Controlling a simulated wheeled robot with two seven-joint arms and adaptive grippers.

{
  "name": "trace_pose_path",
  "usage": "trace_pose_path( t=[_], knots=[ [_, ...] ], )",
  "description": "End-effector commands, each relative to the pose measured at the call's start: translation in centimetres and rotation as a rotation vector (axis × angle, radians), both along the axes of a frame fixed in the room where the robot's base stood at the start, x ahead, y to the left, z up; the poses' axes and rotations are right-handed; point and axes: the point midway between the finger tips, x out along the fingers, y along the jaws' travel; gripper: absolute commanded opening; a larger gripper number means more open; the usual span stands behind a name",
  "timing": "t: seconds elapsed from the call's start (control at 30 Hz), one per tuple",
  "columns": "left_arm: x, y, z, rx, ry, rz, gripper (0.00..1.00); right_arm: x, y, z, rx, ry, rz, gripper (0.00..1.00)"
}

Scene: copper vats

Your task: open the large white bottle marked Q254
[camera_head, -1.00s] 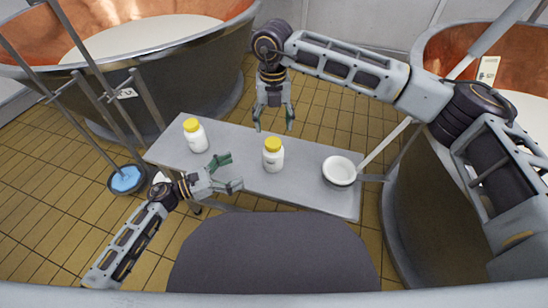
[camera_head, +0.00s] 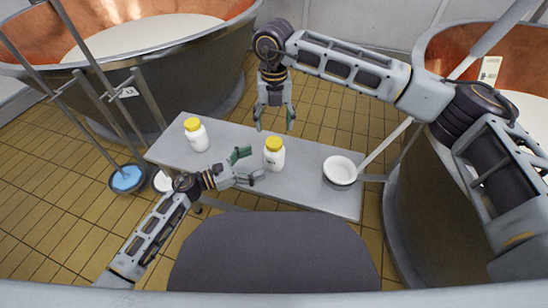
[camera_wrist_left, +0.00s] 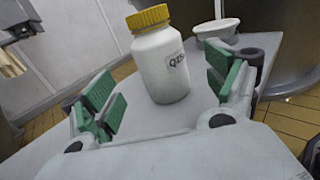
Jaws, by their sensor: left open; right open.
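A white bottle (camera_head: 274,160) with a yellow cap (camera_head: 274,143) stands upright near the middle of the grey table. In the left wrist view this bottle (camera_wrist_left: 161,65) shows a label that starts with "Q25"; its end is cut off by the curve. My left gripper (camera_head: 249,165) is open just left of it. Its green-padded fingers (camera_wrist_left: 168,92) spread to either side of the bottle's view, with the bottle a little beyond them and not clasped. My right gripper (camera_head: 274,123) is open and empty, pointing down above the table's far edge, behind the bottle.
A second white bottle with a yellow cap (camera_head: 196,135) stands on the table's left part. Copper vats (camera_head: 110,60) flank the table. Bare tabletop (camera_head: 305,170) lies between bottle and bowl.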

Motion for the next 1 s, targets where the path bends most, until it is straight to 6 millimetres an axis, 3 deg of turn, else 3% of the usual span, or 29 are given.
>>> trace_pose_path(
  t=[0.5, 1.0],
  knots=[
    [2.7, -5.2, 0.1, -0.002, 0.000, 0.001, 0.87, 0.0, 0.0, 0.0, 0.000, 0.000, 0.000, 0.67],
    [3.0, -6.1, 0.0, 0.001, 0.000, 0.000, 0.87, 0.0, 0.0, 0.0, 0.000, 0.000, 0.000, 0.67]
  ],
)
